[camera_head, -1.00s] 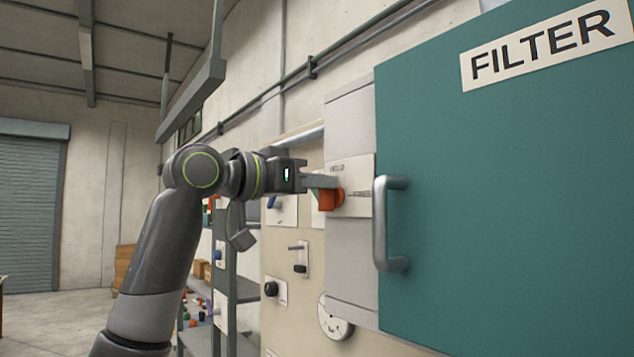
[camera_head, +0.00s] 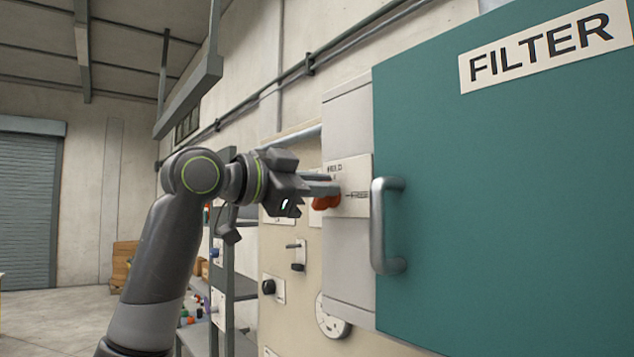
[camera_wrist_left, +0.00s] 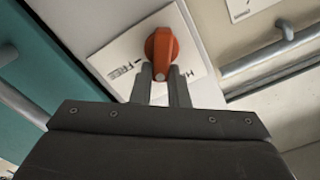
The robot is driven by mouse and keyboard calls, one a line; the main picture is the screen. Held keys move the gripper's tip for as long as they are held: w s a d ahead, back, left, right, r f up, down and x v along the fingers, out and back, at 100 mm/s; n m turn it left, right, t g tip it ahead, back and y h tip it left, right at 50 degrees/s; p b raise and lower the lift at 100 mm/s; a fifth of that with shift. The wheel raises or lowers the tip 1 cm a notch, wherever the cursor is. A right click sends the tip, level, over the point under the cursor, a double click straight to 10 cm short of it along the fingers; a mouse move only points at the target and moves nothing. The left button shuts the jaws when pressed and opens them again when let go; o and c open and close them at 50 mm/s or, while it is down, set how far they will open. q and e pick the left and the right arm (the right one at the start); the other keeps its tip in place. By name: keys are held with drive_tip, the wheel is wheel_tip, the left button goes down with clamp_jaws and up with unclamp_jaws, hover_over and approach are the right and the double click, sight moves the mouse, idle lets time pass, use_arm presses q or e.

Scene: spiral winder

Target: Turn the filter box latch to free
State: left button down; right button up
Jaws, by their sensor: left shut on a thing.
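The orange filter box latch (camera_head: 327,202) sits on a white label plate (camera_head: 356,188) on the grey strip left of the teal filter box door (camera_head: 480,200). My left gripper (camera_head: 328,190) is shut on the latch, and its fingers hide part of it in the head view. In the left wrist view the latch (camera_wrist_left: 162,52) shows between the two fingertips (camera_wrist_left: 160,80), with its grip pointing toward my gripper. The word FREE and a line are printed on the plate (camera_wrist_left: 118,70) beside it; the other word is partly hidden. My right gripper is not in view.
A bar handle (camera_head: 384,228) stands out from the teal door, right of the latch. A cream panel (camera_head: 285,255) with knobs and a small lever (camera_head: 297,250) lies below my left gripper. Shelving with small coloured items stands behind my arm. Open floor shows at the far left.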

use_arm(q)
drive_tip(key=m, duration=0.3)
drive_tip(key=f+m, duration=0.1)
drive_tip(key=m, duration=0.7)
drive_tip(key=shift+s+d+f, duration=0.3)
drive_tip(key=shift+s+f, duration=0.05)
drive_tip(key=shift+s, duration=0.05)
drive_tip(key=c, duration=1.4)
unclamp_jaws()
